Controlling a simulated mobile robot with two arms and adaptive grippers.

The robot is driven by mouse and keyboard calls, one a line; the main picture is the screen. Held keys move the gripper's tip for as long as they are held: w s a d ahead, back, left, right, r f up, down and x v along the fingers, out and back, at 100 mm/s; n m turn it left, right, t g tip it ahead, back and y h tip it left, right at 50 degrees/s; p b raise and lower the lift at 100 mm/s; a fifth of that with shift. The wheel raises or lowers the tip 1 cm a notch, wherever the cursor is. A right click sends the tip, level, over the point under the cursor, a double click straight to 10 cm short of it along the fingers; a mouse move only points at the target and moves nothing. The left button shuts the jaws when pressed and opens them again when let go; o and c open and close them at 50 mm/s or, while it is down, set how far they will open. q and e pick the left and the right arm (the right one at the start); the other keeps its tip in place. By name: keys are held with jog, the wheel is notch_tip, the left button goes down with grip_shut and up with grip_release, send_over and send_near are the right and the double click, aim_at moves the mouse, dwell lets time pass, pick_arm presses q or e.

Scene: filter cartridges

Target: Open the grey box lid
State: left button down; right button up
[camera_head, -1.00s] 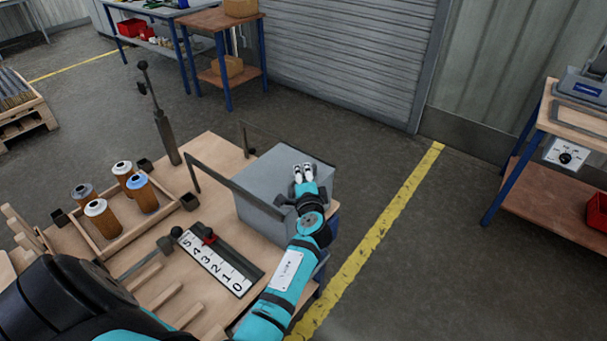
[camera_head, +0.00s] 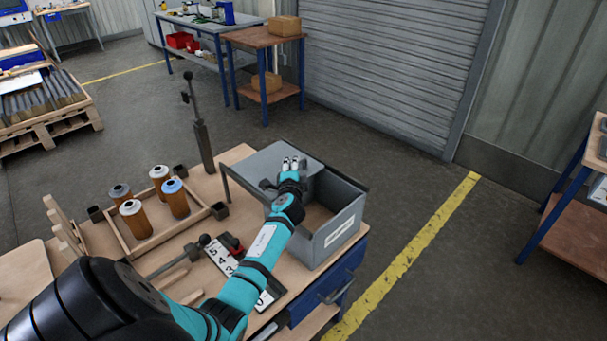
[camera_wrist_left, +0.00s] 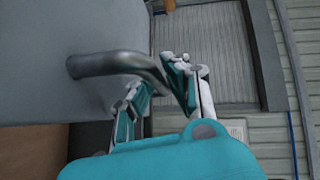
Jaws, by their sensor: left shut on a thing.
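The grey box (camera_head: 345,232) stands on the near right part of the wooden table, with a white label on its side. Its grey lid (camera_head: 262,163) is shifted left off the box opening, so part of the inside shows on the right. My left gripper (camera_head: 291,164) is at the right part of the lid and is shut on its handle. In the left wrist view, the bent grey handle (camera_wrist_left: 118,64) runs from the lid face (camera_wrist_left: 60,50) between the fingers (camera_wrist_left: 166,88). My forearm hides part of the box front. My right gripper is not in view.
A wooden tray (camera_head: 152,247) with several orange filter cartridges stands on the table left of the box. A dark upright post (camera_head: 204,147) stands behind. The floor right of the table is clear.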

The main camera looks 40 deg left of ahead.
pick_arm(q)
jog(key=shift+a+f, duration=0.2)
jog(key=shift+a, duration=0.15)
jog(key=c, duration=1.3)
grip_release()
jog(key=shift+c, duration=0.2)
jog(key=shift+d+r, duration=0.1)
jog(key=shift+s+d, duration=0.2)
jog(key=v, duration=1.1)
